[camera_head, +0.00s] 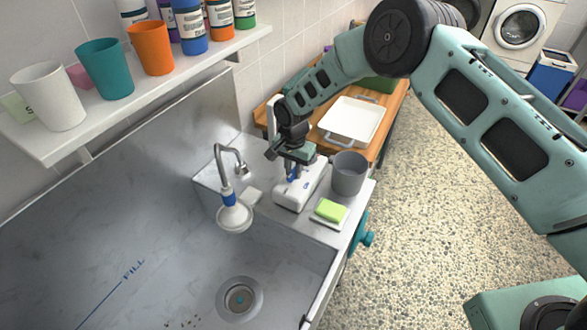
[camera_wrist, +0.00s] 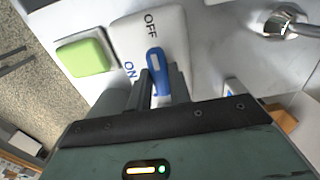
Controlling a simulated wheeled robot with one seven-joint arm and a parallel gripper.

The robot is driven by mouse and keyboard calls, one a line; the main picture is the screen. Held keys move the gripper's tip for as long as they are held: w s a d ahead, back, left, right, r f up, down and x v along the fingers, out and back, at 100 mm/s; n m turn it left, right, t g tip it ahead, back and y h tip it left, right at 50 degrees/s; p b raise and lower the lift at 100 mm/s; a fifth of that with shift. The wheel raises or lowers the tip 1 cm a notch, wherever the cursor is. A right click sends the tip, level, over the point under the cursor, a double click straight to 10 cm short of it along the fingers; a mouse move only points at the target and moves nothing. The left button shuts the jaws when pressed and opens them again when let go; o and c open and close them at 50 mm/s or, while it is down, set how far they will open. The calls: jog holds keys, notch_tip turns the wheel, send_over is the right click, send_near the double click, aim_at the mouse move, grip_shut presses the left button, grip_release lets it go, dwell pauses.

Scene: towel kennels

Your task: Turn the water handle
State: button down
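The water handle (camera_wrist: 155,62) is a blue lever on a white box (camera_head: 300,188) on the ledge at the right of the sink. In the wrist view, its rounded upper end lies below the printed OFF and to the right of the printed ON. My gripper (camera_wrist: 163,82) has its two dark fingers close together, one on each side of the lever's lower part, and looks shut on it. The head view shows the blue lever (camera_head: 293,173) just under my gripper, which hides part of it. The lever's lower end is partly hidden between the fingers.
The curved faucet (camera_head: 226,152) with a white shower head (camera_head: 235,217) stands left of the box. A grey cup (camera_head: 349,173) and a green sponge (camera_head: 330,211) sit close at its right. The wooden counter behind holds a white tray (camera_head: 352,121). A shelf (camera_head: 90,128) carries cups and bottles.

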jog(key=shift+f+n+b, duration=0.15)
jog(key=shift+n+b, duration=0.15)
jog(key=shift+b, duration=0.15)
jog(key=shift+f+n+b, duration=0.1)
jog(key=shift+n+b, duration=0.4)
jog(key=shift+b, duration=0.3)
jog(key=n+b, duration=0.3)
jog(key=shift+b, duration=0.4)
jog(key=n+b, duration=0.2)
jog(key=n, duration=0.1)
jog(key=shift+n+b, duration=0.3)
jog(key=shift+n, duration=0.1)
jog(key=shift+r+n+b, duration=0.2)
jog(key=shift+n+b, duration=0.55)
jog(key=shift+n, duration=1.15)
jog(key=c, duration=1.3)
grip_release()
